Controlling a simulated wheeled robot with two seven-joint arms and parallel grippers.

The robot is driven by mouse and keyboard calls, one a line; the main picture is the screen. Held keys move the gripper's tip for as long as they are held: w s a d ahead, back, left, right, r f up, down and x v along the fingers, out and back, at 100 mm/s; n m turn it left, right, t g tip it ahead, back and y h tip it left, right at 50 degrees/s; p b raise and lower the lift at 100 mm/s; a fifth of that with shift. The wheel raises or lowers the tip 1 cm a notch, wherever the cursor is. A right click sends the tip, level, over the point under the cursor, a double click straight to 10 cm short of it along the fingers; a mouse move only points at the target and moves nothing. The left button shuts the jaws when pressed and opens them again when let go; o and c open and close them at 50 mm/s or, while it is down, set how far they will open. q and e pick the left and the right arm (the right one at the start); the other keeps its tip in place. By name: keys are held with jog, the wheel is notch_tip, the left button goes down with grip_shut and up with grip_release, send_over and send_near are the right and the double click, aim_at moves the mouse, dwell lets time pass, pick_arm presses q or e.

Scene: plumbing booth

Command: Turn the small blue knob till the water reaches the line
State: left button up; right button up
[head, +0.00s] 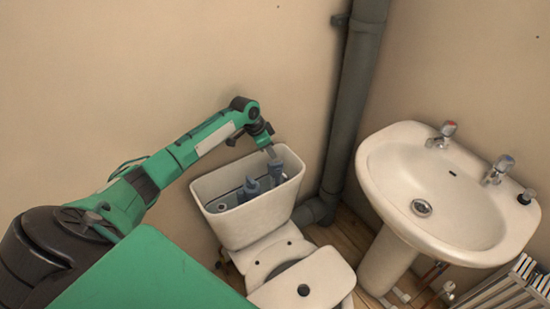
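The open toilet cistern (246,222) stands against the wall in the middle of the head view. Inside it are blue-grey fittings: one at the left (250,187) and a taller one at the right (275,169). Which part is the small blue knob is too small to tell. My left gripper (271,152) reaches in from the left and points down at the top of the right fitting. Its fingertips are at or very near that fitting; I cannot tell whether they grip it. The water level and line cannot be made out. My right gripper is not in view.
The toilet bowl and seat (318,276) are in front of the cistern. A thick grey pipe (352,95) rises right of it. A white sink (400,160) with two taps stands at the right. A slatted rack (515,287) is at the lower right.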

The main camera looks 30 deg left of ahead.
pick_arm(q)
jog(key=v, duration=0.5)
jog(key=shift+r, duration=0.3)
